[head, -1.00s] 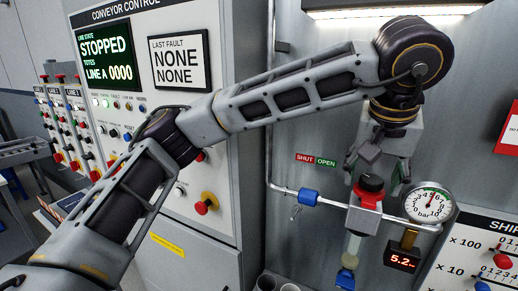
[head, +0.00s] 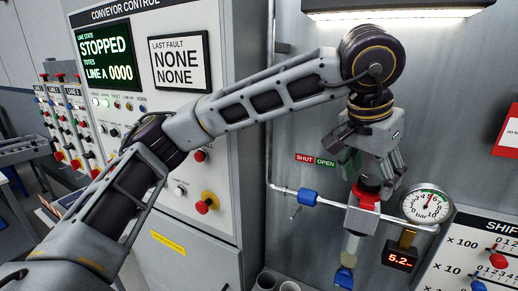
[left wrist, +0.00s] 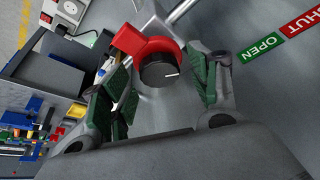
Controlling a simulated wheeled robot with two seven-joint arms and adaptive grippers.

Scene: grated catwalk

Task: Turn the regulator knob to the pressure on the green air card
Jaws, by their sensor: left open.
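The regulator has a red collar (head: 366,194) over a grey body and a clear bowl below. Its round black knob (left wrist: 158,71) with a white pointer line shows in the left wrist view; in the head view my fingers mostly cover it. My left gripper (head: 371,180) is open just above the regulator. In the left wrist view its green-padded fingers (left wrist: 163,92) stand apart on either side of the knob, and I see no clear grip. A round bar gauge (head: 427,205) and a red display reading 5.2 (head: 400,258) are beside it. I cannot make out the green air card. My right gripper is out of view.
A blue valve handle (head: 307,197) sits on the pipe left of the regulator, below a SHUT/OPEN label (head: 315,160). The conveyor control cabinet (head: 215,240) stands at left.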

